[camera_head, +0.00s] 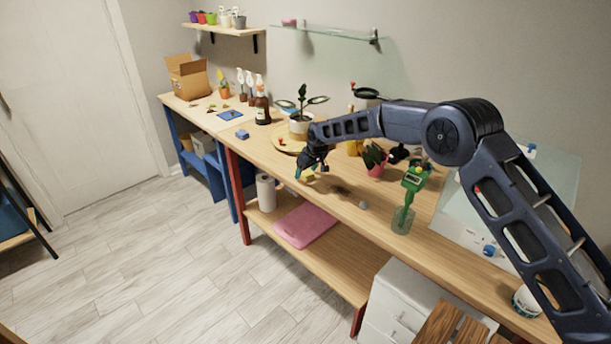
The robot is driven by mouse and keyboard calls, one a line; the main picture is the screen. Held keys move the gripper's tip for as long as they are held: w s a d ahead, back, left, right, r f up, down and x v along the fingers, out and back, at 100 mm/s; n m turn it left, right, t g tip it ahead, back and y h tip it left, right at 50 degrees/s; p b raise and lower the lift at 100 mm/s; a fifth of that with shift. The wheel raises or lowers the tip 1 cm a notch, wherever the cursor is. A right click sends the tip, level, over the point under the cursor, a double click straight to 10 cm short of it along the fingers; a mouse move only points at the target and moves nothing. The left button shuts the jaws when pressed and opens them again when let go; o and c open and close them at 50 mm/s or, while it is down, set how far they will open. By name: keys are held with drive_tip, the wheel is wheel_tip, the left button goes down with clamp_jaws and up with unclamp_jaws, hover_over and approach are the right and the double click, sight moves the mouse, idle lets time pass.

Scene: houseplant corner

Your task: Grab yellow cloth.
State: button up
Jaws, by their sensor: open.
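My gripper (313,168) is open and hangs low over the front part of the wooden workbench (335,196), with its fingers pointing down. A small yellow patch (306,175) shows right at its fingertips, near the bench's front edge. It may be the yellow cloth, but it is partly hidden by the gripper and too small to tell. I cannot tell whether the fingers touch it. No other yellow cloth can be made out.
A potted plant (300,124) stands behind my gripper. To its right are a pink pot (375,168) and a green sprayer (404,211).

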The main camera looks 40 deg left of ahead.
drive_tip(key=c, duration=1.1)
drive_tip(key=shift+o, duration=0.2)
